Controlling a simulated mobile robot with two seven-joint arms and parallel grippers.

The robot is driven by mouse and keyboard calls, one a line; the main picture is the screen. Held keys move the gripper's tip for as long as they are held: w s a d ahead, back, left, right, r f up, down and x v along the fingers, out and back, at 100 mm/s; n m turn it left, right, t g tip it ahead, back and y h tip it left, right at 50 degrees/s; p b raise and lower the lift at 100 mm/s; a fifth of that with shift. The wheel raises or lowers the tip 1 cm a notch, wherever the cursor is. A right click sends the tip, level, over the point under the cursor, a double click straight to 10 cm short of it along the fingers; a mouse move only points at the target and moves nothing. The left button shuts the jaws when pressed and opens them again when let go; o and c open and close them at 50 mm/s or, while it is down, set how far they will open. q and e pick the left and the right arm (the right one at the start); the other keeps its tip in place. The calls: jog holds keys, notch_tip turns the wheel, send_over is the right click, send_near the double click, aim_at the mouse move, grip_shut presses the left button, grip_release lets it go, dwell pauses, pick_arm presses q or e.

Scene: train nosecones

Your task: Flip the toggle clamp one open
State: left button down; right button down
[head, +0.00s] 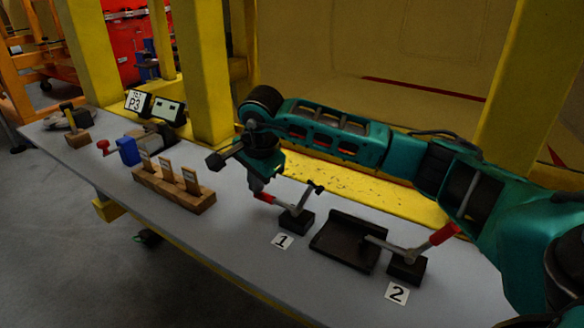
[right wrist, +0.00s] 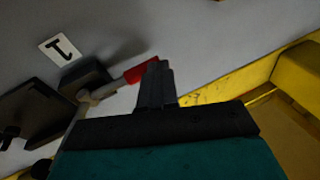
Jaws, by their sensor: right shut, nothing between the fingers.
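Toggle clamp one has a black base (head: 297,220), a metal lever and a red handle (head: 265,198) that points left at a low angle. The label "1" (head: 282,241) lies in front of it. My right gripper (head: 256,184) points down at the red handle's free end, with its fingers shut and empty. In the right wrist view the shut fingers (right wrist: 154,75) overlap the end of the red handle (right wrist: 141,70); I cannot tell whether they touch. The clamp base (right wrist: 85,76) is left of them there. My left gripper is not in view.
Toggle clamp two (head: 407,267), with a raised red handle, stands at the right by label "2" (head: 397,293). A black tray (head: 345,242) lies between the clamps. A wooden block (head: 174,190) and a blue vise (head: 128,151) are left. Yellow posts (head: 200,75) rise behind the grey table.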

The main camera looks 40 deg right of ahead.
jog(key=shift+f, duration=0.1)
jog(key=shift+f+g, duration=0.15)
jog(key=shift+g, duration=0.15)
jog(key=shift+r+p, duration=0.4)
jog(key=shift+r, duration=0.15)
jog(key=w+a+r+p, duration=0.1)
jog(key=a+r, duration=0.2)
jog(key=r, duration=0.9)
jog(key=shift+w+r, duration=0.25)
jog(key=shift+r, duration=0.15)
jog(key=shift+a+f, duration=0.1)
jog(key=shift+a, duration=0.05)
